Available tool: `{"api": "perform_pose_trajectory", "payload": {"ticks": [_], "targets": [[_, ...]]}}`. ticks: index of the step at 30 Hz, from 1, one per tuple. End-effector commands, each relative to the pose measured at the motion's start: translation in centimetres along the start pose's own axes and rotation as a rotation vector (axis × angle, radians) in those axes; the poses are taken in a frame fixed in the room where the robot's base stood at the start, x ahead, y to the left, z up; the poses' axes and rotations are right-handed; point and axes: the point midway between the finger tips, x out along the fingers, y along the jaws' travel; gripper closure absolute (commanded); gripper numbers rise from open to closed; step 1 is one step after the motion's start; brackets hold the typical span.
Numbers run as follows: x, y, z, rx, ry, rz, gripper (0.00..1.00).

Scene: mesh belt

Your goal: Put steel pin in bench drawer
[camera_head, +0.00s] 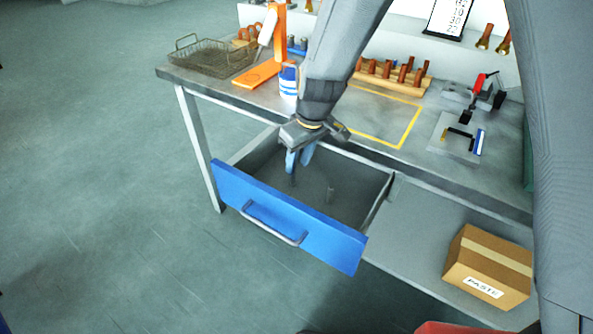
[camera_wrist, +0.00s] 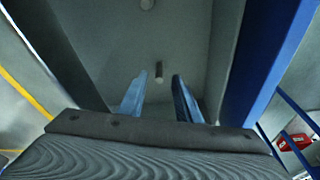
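The bench drawer (camera_head: 290,216) is pulled open, its blue front facing lower left. My gripper (camera_head: 298,165) points down into it. In the wrist view, the two blue fingers (camera_wrist: 160,76) stand apart. A small grey steel pin (camera_wrist: 159,72) shows in the gap between the fingertips, touching neither. In the head view, a small dark piece (camera_head: 293,181) shows just below the fingers, probably this pin. A second small grey cylinder (camera_head: 330,194) stands in the drawer to the right, apart from the gripper. A similar round end (camera_wrist: 147,4) shows at the wrist view's top.
On the bench are a wire basket (camera_head: 208,57), an orange stand (camera_head: 262,73), a blue-and-white can (camera_head: 288,79), a wooden rack of copper-coloured pins (camera_head: 393,76) and a yellow outlined square (camera_head: 402,143). A cardboard box (camera_head: 489,267) sits on the lower shelf, right of the drawer.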

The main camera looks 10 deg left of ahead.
Motion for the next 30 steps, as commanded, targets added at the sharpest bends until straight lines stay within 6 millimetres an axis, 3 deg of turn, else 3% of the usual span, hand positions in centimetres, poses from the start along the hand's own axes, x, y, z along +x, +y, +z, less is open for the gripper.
{"api": "perform_pose_trajectory", "payload": {"ticks": [9,22,26,29,30], "targets": [[-5.0,0.0,-0.1,-0.001,0.002,0.001,0.69],[-6.5,0.3,0.4,0.01,-0.002,0.002,0.69],[-7.9,2.7,4.0,0.119,-0.025,0.018,0.69],[-9.8,5.3,9.8,0.284,-0.06,0.04,0.69],[-10.7,6.1,12.5,0.36,-0.077,0.05,0.69]]}}
